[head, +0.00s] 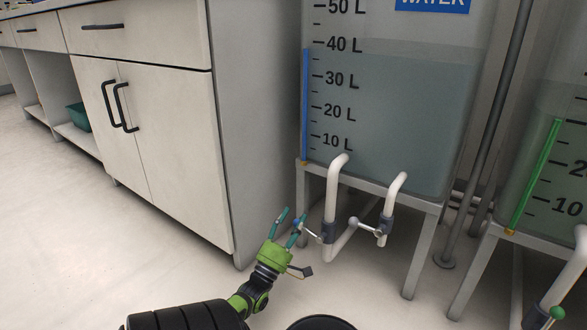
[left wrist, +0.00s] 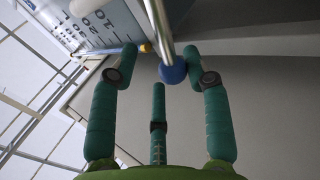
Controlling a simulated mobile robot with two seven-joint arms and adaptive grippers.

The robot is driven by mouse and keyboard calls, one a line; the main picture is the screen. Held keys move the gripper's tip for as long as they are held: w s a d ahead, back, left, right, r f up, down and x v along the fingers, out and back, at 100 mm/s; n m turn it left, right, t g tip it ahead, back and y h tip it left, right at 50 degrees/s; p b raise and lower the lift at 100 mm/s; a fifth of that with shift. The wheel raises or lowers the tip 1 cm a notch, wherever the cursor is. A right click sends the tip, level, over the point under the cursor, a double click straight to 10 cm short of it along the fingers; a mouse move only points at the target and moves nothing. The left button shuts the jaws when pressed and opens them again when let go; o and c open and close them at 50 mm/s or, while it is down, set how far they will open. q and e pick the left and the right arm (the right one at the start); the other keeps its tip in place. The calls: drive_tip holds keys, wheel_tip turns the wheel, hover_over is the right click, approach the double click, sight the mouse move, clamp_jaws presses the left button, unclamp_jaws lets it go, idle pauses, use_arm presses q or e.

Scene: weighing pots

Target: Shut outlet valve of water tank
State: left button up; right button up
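The water tank (head: 395,120) has a blue "WATER" label and stands on a grey frame. Two white pipes come from its front. The left pipe has a grey valve (head: 328,232) whose lever ends in a blue knob (left wrist: 173,73). The right pipe has a similar valve (head: 384,229) with a grey-white knob (head: 354,222). My left gripper (head: 290,219) has teal fingers spread apart, at the blue knob. In the left wrist view the knob sits between the open fingertips, with no clear contact. No marking shows which valve is the outlet. My right gripper is out of view.
A white cabinet (head: 165,140) with dark handles stands left of the tank. A second tank (head: 560,165) with a green level strip and its own green-knobbed valve (head: 556,313) is at the right. The light floor left of my arm is clear.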

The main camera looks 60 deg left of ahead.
use_arm(q)
drive_tip(key=shift+r, duration=3.15)
